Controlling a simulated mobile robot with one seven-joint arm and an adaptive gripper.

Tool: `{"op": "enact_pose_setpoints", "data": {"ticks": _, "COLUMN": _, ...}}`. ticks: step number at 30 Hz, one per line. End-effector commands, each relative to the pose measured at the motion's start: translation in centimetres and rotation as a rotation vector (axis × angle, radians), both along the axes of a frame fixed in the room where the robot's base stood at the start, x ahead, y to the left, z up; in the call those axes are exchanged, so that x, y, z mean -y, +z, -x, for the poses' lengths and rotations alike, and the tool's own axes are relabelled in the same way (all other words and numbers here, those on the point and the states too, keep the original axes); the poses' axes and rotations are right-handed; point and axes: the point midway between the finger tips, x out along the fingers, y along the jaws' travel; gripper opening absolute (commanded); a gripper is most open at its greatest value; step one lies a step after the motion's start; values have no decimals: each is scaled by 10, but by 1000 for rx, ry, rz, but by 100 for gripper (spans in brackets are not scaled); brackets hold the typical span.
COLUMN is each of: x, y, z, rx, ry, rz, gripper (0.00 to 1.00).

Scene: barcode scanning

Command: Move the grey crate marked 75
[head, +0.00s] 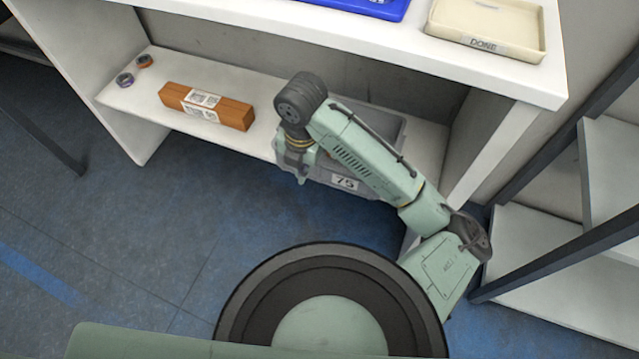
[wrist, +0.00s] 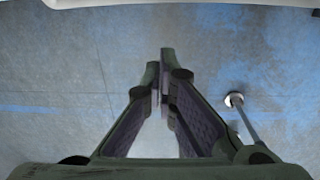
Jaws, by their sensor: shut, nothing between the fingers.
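The grey crate marked 75 (head: 345,183) sits on the low white shelf under the table, at the right part of the shelf. Its label faces the front, and my arm hides much of its top and inside. My gripper (head: 301,179) is at the crate's front left in the head view, pointing down; I cannot tell whether it touches the crate. In the wrist view my gripper (wrist: 165,90) has its fingertips together over blue-grey floor, with nothing between them. The crate is not clearly seen in the wrist view.
A brown box (head: 207,106) with a white label and two small rolls (head: 135,70) lie left on the shelf. Above, the white tabletop (head: 400,55) bears a blue tray (head: 365,5) and a cream tray marked DONE (head: 487,27). A dark-framed rack (head: 560,235) stands right.

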Motion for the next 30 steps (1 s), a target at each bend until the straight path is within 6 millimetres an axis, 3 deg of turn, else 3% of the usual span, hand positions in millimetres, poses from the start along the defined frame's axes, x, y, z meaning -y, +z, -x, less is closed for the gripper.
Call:
{"op": "enact_pose_setpoints", "data": {"ticks": 3, "x": 20, "y": -10, "z": 9, "rx": -47, "ry": 15, "rz": 44, "gripper": 0}}
{"op": "enact_pose_setpoints", "data": {"ticks": 8, "x": 23, "y": -23, "z": 11, "rx": -59, "ry": 20, "rz": 50, "gripper": 0}}
{"op": "enact_pose_setpoints", "data": {"ticks": 21, "x": 23, "y": -110, "z": 11, "rx": -56, "ry": 16, "rz": 50, "gripper": 0}}
{"op": "enact_pose_setpoints", "data": {"ticks": 30, "x": 33, "y": -109, "z": -24, "rx": -53, "ry": 20, "rz": 50, "gripper": 0}}
